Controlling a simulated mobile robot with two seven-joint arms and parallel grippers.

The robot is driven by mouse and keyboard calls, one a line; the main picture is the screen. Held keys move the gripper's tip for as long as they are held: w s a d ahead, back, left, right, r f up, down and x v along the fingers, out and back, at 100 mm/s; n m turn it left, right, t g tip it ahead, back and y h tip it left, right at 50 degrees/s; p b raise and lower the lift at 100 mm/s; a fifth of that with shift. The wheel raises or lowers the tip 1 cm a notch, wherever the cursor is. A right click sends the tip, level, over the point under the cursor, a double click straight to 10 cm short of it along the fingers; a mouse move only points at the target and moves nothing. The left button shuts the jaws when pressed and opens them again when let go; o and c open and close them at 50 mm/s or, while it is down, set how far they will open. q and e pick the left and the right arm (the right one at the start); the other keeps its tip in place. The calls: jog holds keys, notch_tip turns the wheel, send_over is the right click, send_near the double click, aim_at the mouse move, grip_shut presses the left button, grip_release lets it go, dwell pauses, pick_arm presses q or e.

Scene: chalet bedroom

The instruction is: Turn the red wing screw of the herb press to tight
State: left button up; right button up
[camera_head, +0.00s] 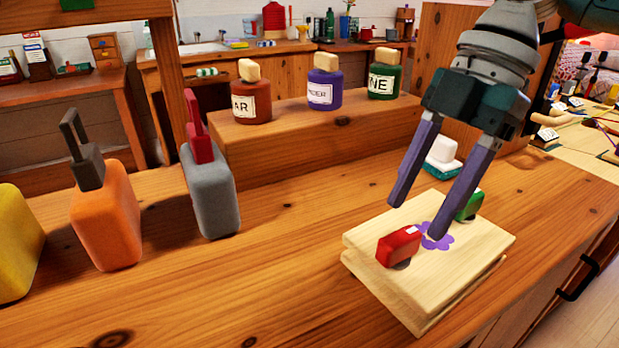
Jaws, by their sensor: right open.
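The herb press (375,255) is a pale wooden block of two stacked boards on the wooden counter, with a purple flower mark (437,242) on top. The red wing screw (398,246) is on its near left part, with a small light mark on it. A green wing screw (469,205) is on the far right part, partly hidden behind a finger. My right gripper (418,222) is open above the press, its two purple fingers pointing down. One fingertip is near the flower mark, right of the red screw; the other is behind the red screw. Nothing is between the fingers. My left gripper is not in view.
A grey container (210,195) with a red top, an orange one (106,222) and a yellow one (15,245) stand at left. Three labelled jars stand on a raised wooden shelf (300,140) behind. A white and teal item (443,156) is behind the press. The counter's front is clear.

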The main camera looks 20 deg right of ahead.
aim_at(404, 235)
jog(key=x, duration=0.4)
grip_shut()
dwell(0.4)
